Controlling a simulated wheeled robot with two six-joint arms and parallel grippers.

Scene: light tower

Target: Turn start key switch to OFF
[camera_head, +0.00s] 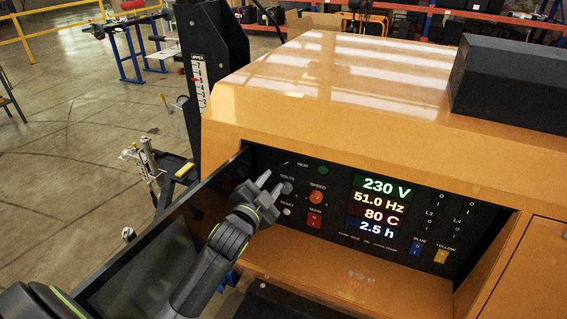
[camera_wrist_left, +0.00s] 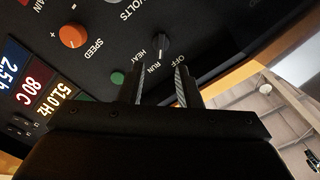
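The start key switch (camera_wrist_left: 162,45) is a small dark knob with a lighter grip on the black control panel (camera_head: 333,238). The labels OFF, RUN and HEAT are beside it in the left wrist view. I cannot tell surely which label its grip points at. My left gripper (camera_head: 272,184) is in front of the panel's upper left part. In the left wrist view the left gripper (camera_wrist_left: 160,72) is open and empty, its two fingers apart, with the switch just beyond the fingertips. No contact shows. My right gripper is not in view.
An orange speed knob (camera_head: 316,197), a green lamp (camera_head: 323,170) and a red switch (camera_head: 314,220) are close by on the panel. Lit displays (camera_head: 382,208) read 230 V, 51.0 Hz, 80 C and 2.5 h. An open dark door (camera_head: 150,258) stands left of the recessed panel.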

